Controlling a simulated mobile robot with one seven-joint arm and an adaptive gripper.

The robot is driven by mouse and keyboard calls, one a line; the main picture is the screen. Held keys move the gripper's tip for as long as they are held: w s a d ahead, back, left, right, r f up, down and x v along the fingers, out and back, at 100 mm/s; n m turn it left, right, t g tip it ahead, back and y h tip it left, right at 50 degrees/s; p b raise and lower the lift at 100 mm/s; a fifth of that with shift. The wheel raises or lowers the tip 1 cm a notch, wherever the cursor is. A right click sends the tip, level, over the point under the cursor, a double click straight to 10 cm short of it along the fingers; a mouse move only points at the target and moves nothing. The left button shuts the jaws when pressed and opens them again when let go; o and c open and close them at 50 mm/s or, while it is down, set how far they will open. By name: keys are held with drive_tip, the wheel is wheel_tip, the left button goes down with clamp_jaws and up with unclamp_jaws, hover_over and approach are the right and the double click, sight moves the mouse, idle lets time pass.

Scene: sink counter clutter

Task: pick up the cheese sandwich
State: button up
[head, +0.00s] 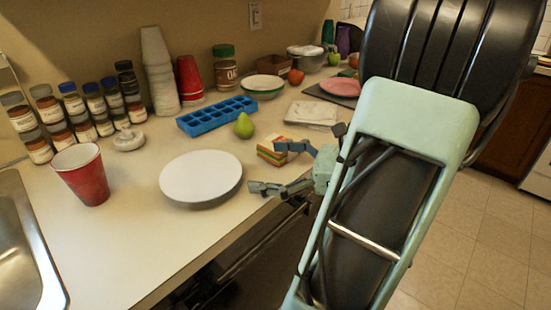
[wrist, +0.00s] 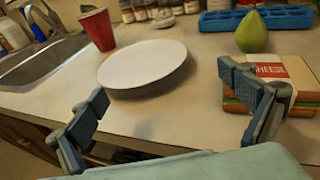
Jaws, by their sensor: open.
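The cheese sandwich (head: 271,151) lies on the counter in the head view, right of the white plate and in front of the green pear. In the wrist view the sandwich (wrist: 293,76) is at the right, with the word CHEESE on its label, partly hidden behind my right finger. My gripper (head: 281,168) is open at the counter's front edge, its fingers spread wide. In the wrist view my gripper (wrist: 168,98) has nothing between its fingers. The sandwich is beyond the right finger, not between the two; I cannot tell whether they touch.
The white plate (head: 201,177) is close to the left finger. A green pear (head: 244,126) and a blue ice tray (head: 217,116) stand behind the sandwich. A red cup (head: 82,175) stands near the sink (head: 24,246). A flat white package (head: 312,113) lies farther back.

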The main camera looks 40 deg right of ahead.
drive_tip(key=s+d+f+m+t+h+b, duration=0.25)
drive_tip(key=d+m+t+h, duration=0.2)
drive_tip(key=d, duration=0.75)
drive_tip(key=b, duration=0.2)
approach(269, 136)
drive_tip(key=shift+w+r+g+h, duration=0.25)
drive_tip(key=shift+w+r+h, duration=0.15)
drive_tip(key=shift+w+h, duration=0.1)
drive_tip(key=w, duration=0.1)
drive_tip(key=w+b, duration=0.1)
drive_tip(key=w, duration=0.2)
drive_tip(key=shift+a+f+b, duration=0.25)
drive_tip(key=shift+a+b, duration=0.05)
drive_tip(key=shift+b, duration=0.05)
drive_tip(key=shift+w, duration=0.55)
drive_tip(key=shift+r, duration=0.1)
drive_tip(key=c, duration=1.3)
drive_tip(key=shift+r, duration=0.2)
